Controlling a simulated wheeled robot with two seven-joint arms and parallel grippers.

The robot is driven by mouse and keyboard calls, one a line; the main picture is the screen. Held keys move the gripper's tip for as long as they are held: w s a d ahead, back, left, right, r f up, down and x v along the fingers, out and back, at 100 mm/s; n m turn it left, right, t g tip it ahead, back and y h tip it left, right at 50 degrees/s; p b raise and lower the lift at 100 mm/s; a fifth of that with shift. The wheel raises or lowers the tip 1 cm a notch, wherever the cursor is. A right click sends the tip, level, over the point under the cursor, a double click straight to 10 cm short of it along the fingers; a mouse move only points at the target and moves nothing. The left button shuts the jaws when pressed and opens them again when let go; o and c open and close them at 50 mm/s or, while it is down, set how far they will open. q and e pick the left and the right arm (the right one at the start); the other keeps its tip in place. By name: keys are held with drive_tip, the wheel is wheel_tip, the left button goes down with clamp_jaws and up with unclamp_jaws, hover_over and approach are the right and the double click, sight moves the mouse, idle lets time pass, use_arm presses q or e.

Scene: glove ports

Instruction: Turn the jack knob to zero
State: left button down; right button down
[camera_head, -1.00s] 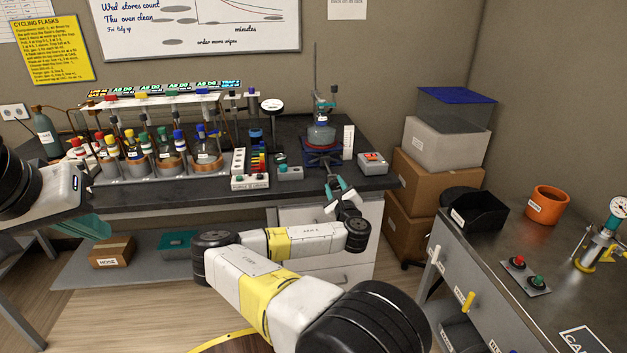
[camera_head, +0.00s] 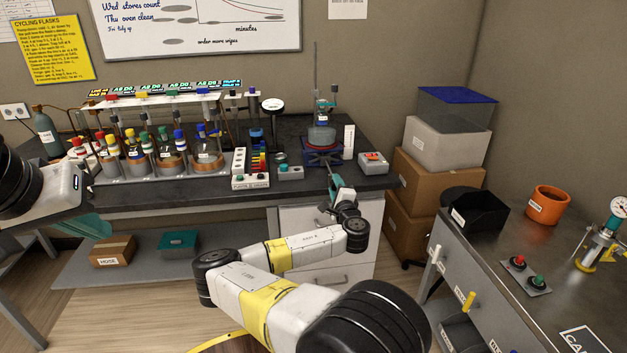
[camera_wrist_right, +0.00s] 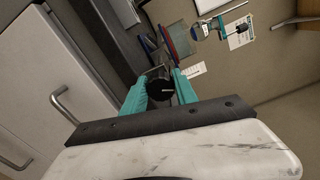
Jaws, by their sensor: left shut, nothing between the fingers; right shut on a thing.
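The lab jack (camera_head: 309,157) is blue with a red top and stands on the dark bench, bearing a glass flask (camera_head: 321,134). Its black knob (camera_wrist_right: 160,89) shows between the teal fingers in the right wrist view, with a pale mark on its face. My right gripper (camera_head: 336,178) is at the bench's front edge, before the jack, shut on the knob. In the head view the fingers hide the knob, and I cannot read its setting. My left gripper (camera_head: 88,226) is shut and empty at the far left, below the bench edge.
A grey box with a red display (camera_head: 373,162) stands right of the jack. Racked flasks (camera_head: 170,160) fill the bench's left. Drawers (camera_head: 325,225) lie below my right gripper.

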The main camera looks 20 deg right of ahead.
drive_tip(key=shift+f, duration=0.1)
idle(0.4)
drive_tip(key=c, duration=1)
unclamp_jaws()
drive_tip(key=shift+o, duration=0.2)
drive_tip(key=v, duration=0.8)
